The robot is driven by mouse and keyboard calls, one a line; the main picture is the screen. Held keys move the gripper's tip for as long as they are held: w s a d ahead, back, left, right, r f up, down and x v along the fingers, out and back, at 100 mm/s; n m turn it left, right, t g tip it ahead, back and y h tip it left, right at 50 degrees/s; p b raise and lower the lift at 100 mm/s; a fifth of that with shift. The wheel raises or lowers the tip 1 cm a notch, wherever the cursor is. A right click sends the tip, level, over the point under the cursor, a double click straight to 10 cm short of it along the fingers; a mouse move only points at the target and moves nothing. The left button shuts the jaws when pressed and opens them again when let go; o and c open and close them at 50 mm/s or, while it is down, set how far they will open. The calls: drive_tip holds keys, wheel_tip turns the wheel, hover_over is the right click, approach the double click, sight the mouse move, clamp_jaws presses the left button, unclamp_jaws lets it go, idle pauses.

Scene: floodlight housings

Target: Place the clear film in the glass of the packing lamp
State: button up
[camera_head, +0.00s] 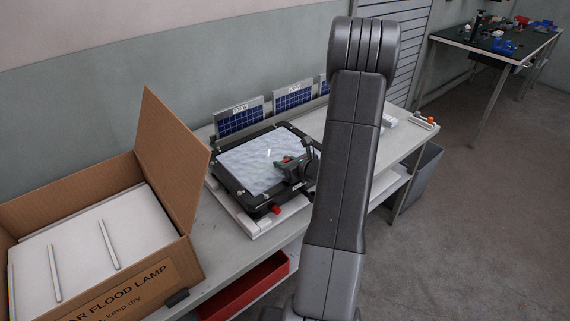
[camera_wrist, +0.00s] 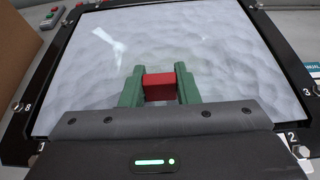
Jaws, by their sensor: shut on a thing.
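The lamp (camera_head: 221,173) has a black frame with numbered screws and lies flat on a pale base on the bench. Its pale, rippled glass face (camera_head: 252,160) fills most of the wrist view (camera_wrist: 225,50), with a bright glare at upper left. My gripper (camera_wrist: 157,72) has green fingers shut on a red block (camera_wrist: 159,87), over the near part of the glass. In the head view my gripper (camera_head: 284,163) is over the right part of the lamp. I cannot make out a clear film's edges, or whether the red block belongs to it.
An open cardboard box (camera_head: 172,165) with white panels stands at the left. Blue solar panels (camera_head: 240,117) stand behind the lamp. A red bin (camera_head: 245,290) sits below the bench. A grey bin (camera_head: 420,178) stands at the right end. Bench right of my arm is mostly clear.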

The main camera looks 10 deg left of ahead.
drive_tip(key=shift+f, duration=0.15)
drive_tip(key=o, duration=0.9)
drive_tip(key=shift+s+f, duration=0.1)
drive_tip(key=shift+o, duration=0.2)
drive_tip(key=shift+r+p, duration=0.4)
drive_tip(key=shift+p, duration=0.2)
drive_tip(key=v, duration=1.2)
drive_tip(key=shift+r+b, duration=0.35)
drive_tip(key=shift+r, duration=0.05)
drive_tip(key=shift+r, duration=0.1)
